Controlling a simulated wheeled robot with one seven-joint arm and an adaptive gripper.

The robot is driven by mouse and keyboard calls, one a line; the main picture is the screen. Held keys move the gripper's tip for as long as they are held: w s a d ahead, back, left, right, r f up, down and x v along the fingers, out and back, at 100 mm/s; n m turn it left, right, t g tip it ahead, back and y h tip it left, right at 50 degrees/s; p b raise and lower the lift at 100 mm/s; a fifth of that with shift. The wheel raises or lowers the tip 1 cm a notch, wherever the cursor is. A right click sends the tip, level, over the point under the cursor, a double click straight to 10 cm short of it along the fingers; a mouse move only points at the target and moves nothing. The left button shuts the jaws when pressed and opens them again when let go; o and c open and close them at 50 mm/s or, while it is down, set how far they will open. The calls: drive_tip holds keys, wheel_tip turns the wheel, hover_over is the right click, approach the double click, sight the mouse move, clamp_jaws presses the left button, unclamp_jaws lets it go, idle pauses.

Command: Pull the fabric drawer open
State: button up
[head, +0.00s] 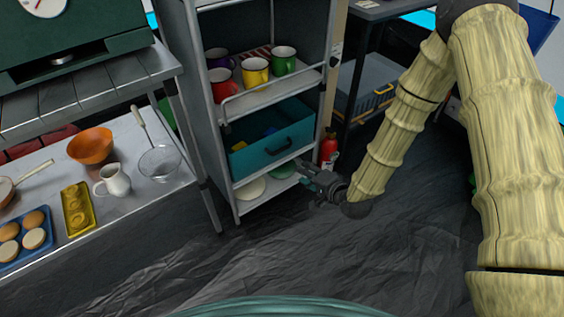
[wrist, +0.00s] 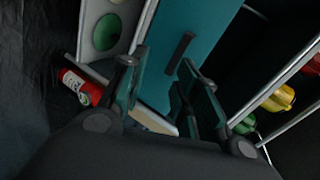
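The teal fabric drawer (head: 248,160) sits in the grey shelf unit below the mugs. Its black handle (head: 280,147) is on the front face. In the wrist view, the teal drawer front (wrist: 213,28) fills the upper middle, with the dark handle (wrist: 180,50) near its centre. My gripper (head: 306,172) is in front of and below the drawer, by the lower shelf. In the wrist view, my gripper's fingers (wrist: 158,80) are spread apart with nothing between them. The handle lies beyond the fingertips, and no contact shows.
The shelf unit (head: 195,100) holds red, yellow and green mugs (head: 255,71) above the drawer. A red extinguisher (head: 328,150) stands at its right side. Plates (head: 250,188) lie on the bottom shelf. A counter with bowls (head: 91,146) is at left. The dark floor in front is clear.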

sight(282, 149)
drive_tip(key=shift+m+t+y, duration=0.6)
drive_tip(key=shift+t+y, duration=0.1)
drive_tip(key=shift+y, duration=0.2)
drive_tip(key=b+x, duration=0.2)
drive_tip(key=x, duration=0.3)
drive_tip(key=b+x, duration=0.3)
drive_tip(key=x, duration=0.2)
drive_tip(key=w+r+b+x, duration=0.1)
drive_tip(key=b+x, duration=0.2)
drive_tip(key=x, duration=0.2)
drive_tip(key=shift+d, duration=0.35)
clamp_jaws()
